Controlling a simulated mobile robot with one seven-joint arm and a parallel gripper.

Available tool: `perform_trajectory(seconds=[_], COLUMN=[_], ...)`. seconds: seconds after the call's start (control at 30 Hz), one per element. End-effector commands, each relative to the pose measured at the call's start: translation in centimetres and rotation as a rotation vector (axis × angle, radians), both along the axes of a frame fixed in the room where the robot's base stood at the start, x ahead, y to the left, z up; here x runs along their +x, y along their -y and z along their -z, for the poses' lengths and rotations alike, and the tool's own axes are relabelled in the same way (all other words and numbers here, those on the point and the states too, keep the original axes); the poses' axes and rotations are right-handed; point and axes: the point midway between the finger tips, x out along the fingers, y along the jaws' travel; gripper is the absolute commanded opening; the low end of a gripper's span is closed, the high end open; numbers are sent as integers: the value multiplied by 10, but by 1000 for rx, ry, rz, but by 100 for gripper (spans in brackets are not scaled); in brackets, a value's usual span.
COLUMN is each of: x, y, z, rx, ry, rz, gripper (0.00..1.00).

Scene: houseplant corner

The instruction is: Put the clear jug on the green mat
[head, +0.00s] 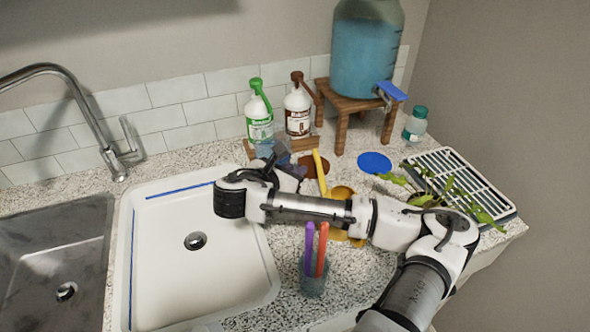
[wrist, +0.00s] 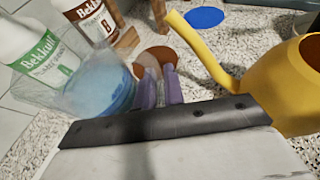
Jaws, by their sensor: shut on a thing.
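The clear jug (wrist: 98,92) holds blue liquid and is on the left in the wrist view. In the head view a small bluish part of it (head: 271,152) shows behind my wrist, in front of the green-labelled bottle. My gripper (wrist: 160,86) has purple fingers, close together at the jug's right side; it is shut on the jug, though the grip point is partly hidden. In the head view my gripper (head: 294,171) is mostly covered by my wrist. I see no green mat; a blue round mat (head: 374,162) and a brown round mat (head: 314,166) lie on the counter.
A yellow watering can (wrist: 285,85) is close right of my gripper. Two spray bottles (head: 259,120) (head: 298,112) stand behind. A wooden stand (head: 345,103) bears a large blue-filled dispenser (head: 364,55). A pen cup (head: 313,284) stands in front; a sink (head: 165,255) is left, a plant rack (head: 475,180) right.

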Motion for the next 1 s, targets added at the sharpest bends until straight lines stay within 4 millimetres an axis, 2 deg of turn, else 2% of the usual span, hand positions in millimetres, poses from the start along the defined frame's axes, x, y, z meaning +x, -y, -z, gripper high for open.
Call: perform_trajectory(seconds=[0.2,0.23,0.4,0.73,1.0], x=[0,0,0,0,-11], y=[0,0,0,0,-14], z=[3,3,2,-2,-13], rx=[1,0,0,0,-3], ry=[4,0,0,0,0], rz=[0,0,0,-1,-16], gripper=[0,13,32,32,32])
